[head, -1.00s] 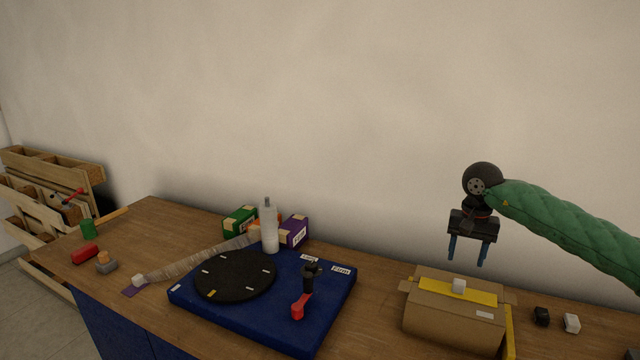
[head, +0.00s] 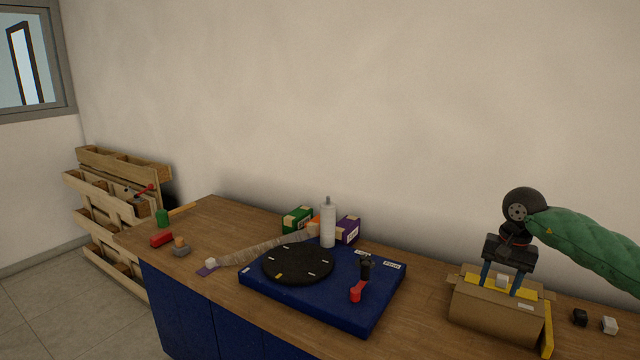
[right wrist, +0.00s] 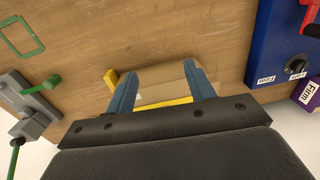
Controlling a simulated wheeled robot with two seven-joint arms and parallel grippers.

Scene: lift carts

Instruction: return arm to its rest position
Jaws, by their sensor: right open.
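My right gripper (head: 501,292) hangs fingers down at the right of the head view, at the end of my green-sleeved arm. Its two blue fingers are apart. I cannot tell whether the fingers touch the box. In the right wrist view the open fingers (right wrist: 163,88) frame part of the box (right wrist: 160,76), and nothing is clearly gripped. My left gripper is not in view.
A blue base (head: 345,310) with a black turntable (head: 298,263) and a red-handled lever (head: 357,291) stands left of the box. A white bottle (head: 328,226) and small boxes stand behind it. Black (head: 580,317) and white (head: 609,325) blocks lie right. Wooden racks (head: 115,205) stand far left.

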